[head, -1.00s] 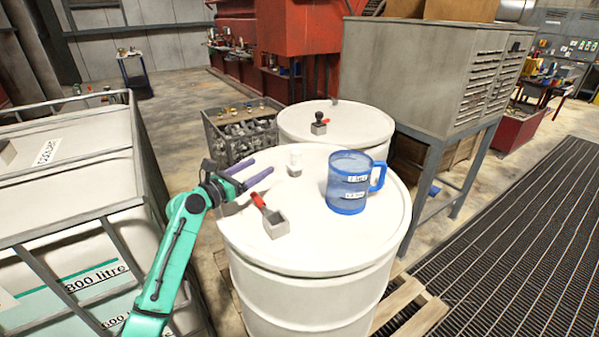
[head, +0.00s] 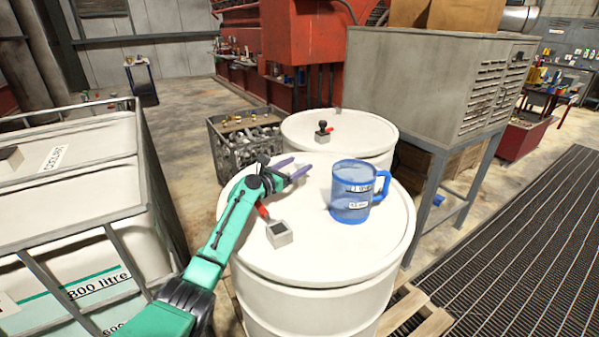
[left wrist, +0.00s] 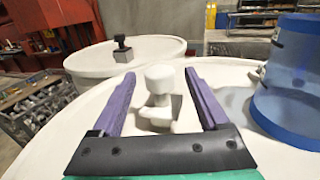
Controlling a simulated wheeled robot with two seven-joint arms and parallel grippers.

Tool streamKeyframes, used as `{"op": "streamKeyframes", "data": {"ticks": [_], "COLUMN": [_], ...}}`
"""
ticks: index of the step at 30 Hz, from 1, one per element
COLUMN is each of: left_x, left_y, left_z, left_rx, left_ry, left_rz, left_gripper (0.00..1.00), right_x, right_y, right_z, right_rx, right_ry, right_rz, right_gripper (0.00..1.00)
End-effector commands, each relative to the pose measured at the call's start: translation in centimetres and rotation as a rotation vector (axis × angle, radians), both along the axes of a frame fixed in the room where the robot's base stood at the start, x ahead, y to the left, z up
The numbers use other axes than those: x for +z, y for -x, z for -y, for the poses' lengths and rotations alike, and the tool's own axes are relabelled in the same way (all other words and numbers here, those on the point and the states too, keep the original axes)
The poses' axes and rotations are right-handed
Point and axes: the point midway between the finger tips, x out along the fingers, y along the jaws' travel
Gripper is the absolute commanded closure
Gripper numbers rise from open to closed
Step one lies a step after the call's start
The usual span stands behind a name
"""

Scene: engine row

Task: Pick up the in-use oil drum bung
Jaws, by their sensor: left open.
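The in-use oil drum is the near white drum (head: 345,250). A small white knobbed piece that looks like its bung (left wrist: 159,82) stands upright on its lid. In the left wrist view it sits between the two purple fingers, with a gap on each side. In the head view my left gripper (head: 293,167) is over the far left part of the lid, and I cannot make the bung out there. The left gripper is open and empty. My right gripper is in neither view.
A blue jug (head: 352,190) stands right of the gripper on the same lid; it also shows in the left wrist view (left wrist: 290,85). A grey block with a red handle (head: 279,234) sits nearer. A second white drum (head: 360,132) stands behind.

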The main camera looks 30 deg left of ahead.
Motion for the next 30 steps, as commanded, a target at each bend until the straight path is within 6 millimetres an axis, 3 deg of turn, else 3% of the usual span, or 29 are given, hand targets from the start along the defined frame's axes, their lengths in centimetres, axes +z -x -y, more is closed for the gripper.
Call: {"op": "streamKeyframes", "data": {"ticks": [7, 13, 23, 26, 30], "left_x": [-0.1, 0.0, 0.3, 1.2, 4.1], "left_y": [-0.3, -0.3, -0.3, -0.3, -0.3], "left_z": [0.1, 0.1, 0.1, 0.1, 0.1], "left_rx": [0.0, 0.0, 0.0, -0.001, -0.001], "left_ry": [0.0, 0.0, -0.001, -0.002, -0.001], "left_rz": [0.0, 0.0, 0.001, 0.002, 0.005], "left_gripper": [0.22, 0.99, 1.0, 1.0, 1.0], "right_x": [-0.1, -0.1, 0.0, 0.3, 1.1], "right_y": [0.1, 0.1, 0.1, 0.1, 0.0], "right_z": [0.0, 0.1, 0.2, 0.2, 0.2], "right_rx": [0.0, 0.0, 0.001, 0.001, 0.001], "right_ry": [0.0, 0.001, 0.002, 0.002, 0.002], "right_rz": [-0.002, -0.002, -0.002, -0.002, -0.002], "right_gripper": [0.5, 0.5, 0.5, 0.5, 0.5]}}
